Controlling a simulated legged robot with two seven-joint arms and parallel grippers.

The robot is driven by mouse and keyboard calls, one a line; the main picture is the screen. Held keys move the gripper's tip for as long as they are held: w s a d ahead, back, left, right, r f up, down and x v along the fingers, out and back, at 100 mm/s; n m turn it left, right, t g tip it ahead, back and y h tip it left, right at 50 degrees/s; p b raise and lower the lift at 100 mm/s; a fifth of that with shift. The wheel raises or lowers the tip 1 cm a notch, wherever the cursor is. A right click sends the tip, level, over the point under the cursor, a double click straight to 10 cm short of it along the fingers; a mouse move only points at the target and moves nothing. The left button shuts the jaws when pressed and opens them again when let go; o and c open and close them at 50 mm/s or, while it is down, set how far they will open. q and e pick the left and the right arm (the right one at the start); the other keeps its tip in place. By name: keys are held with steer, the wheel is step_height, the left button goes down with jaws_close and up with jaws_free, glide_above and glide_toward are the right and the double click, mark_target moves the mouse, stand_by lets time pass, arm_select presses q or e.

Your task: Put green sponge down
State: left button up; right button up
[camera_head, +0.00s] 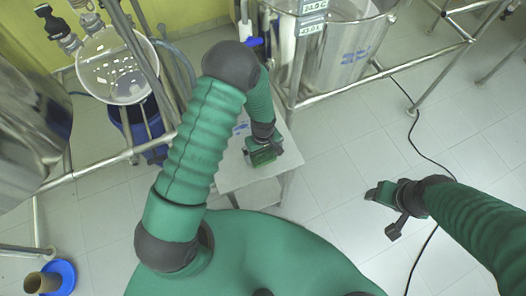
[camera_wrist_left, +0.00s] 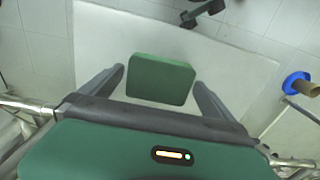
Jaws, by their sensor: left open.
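The green sponge (camera_wrist_left: 160,79) is a flat block with rounded corners. In the left wrist view it lies on or just over the white table top (camera_wrist_left: 105,35). My left gripper (camera_wrist_left: 160,75) is open, with one finger on each side of the sponge and a visible gap on both sides. In the head view my left gripper (camera_head: 263,158) is low over the white table (camera_head: 232,178); the sponge cannot be told apart from the green gripper there. My right gripper (camera_head: 380,212) is open and empty, over the floor to the right of the table.
A glass vessel (camera_head: 118,75) in a metal frame stands at upper left. A large reactor (camera_head: 345,50) stands behind the table. A black cable (camera_head: 432,160) runs across the floor at right. A brown tube (camera_head: 42,282) and blue ring (camera_head: 65,272) are at lower left.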

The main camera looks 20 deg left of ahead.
mark_target(262, 156)
arm_select(q)
step_height(262, 156, up, 14)
steer(key=m+b, duration=0.1)
steer(key=s+a+r+m+t+b, duration=0.1)
steer(key=s+r+m+t, duration=0.1)
steer(key=s+r+m, duration=0.4)
steer(key=s+m, duration=0.2)
steer(key=s, duration=0.1)
steer(key=shift+s+a+r+m+t, duration=0.25)
steer(key=shift+r+m+t, duration=0.05)
steer(key=shift+w+f, duration=0.1)
steer(key=shift+w, duration=0.05)
stand_by(0.4)
